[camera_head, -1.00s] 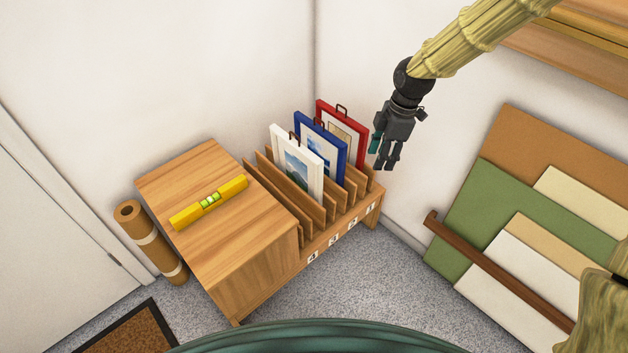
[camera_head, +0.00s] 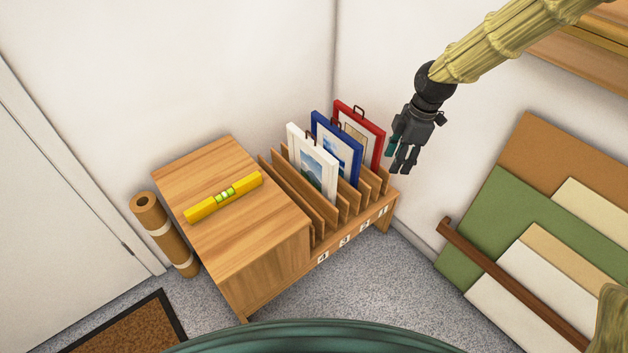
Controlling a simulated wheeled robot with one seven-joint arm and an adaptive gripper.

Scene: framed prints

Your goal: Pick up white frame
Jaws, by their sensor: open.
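The white frame (camera_head: 297,146) stands upright in the slotted wooden rack (camera_head: 298,206), holding a landscape print. It is the nearest of three frames to the wooden box top. A blue frame (camera_head: 351,148) stands just right of it, and a red frame (camera_head: 377,135) stands beyond that. My gripper (camera_head: 403,168) is open and empty. It hangs to the right of the red frame, apart from all three frames. The lower edge of the white frame is hidden by the rack's dividers.
A yellow spirit level (camera_head: 222,197) lies on the box top (camera_head: 200,165). A brown roll (camera_head: 163,235) leans at the box's left. Coloured boards (camera_head: 500,200) and a dark brown rail (camera_head: 510,285) are at the right. Several rack slots left of the white frame are empty.

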